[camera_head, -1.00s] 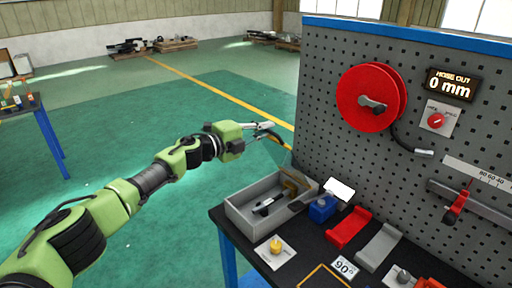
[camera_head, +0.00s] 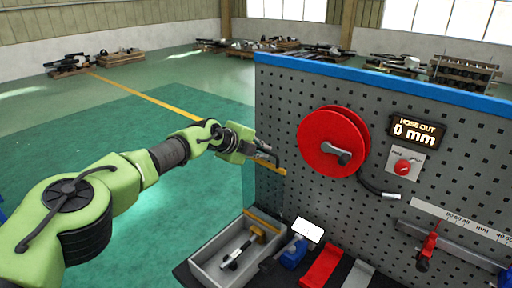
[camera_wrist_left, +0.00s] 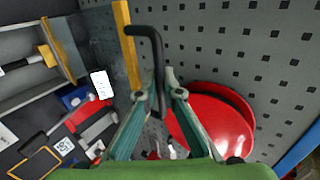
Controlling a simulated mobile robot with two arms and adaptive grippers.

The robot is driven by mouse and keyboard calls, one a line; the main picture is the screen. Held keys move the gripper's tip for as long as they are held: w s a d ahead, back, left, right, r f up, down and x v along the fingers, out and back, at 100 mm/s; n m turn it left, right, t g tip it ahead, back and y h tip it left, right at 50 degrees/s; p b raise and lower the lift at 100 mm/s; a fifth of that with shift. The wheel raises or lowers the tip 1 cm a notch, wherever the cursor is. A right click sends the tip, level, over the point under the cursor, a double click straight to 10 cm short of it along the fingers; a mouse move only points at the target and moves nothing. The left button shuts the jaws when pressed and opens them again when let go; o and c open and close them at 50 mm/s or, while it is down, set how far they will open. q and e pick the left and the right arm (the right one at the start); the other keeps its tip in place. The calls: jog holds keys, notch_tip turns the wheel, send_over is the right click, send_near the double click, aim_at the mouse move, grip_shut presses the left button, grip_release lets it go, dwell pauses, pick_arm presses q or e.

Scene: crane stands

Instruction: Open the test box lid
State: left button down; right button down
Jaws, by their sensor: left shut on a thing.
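My left gripper (camera_head: 262,154) is at the left edge of the pegboard, shut on a black bent handle (camera_wrist_left: 152,45). In the left wrist view my gripper (camera_wrist_left: 158,92) has the handle between its two fingers, with the handle's bent end sticking out beyond them. A yellow bar (camera_wrist_left: 126,45) runs beside the handle; it also shows in the head view (camera_head: 272,169). A see-through panel (camera_head: 262,195) hangs below this bar, beside the pegboard; I take it for part of the test box. How far its lid is open I cannot tell. My right gripper is out of view.
The pegboard (camera_head: 410,120) carries a red hose reel (camera_head: 318,140), a display reading 0 mm (camera_head: 417,129) and a red knob (camera_head: 403,167). Below are a grey tray (camera_head: 207,272) holding a hammer-like tool, a blue block (camera_head: 293,254) and a red holder (camera_head: 320,268). Open floor lies left.

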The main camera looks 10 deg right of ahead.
pick_arm(q)
jog(key=shift+f, duration=0.1)
jog(key=c, duration=2.2)
grip_release()
jog(key=shift+s, duration=0.1)
jog(key=v, duration=1.2)
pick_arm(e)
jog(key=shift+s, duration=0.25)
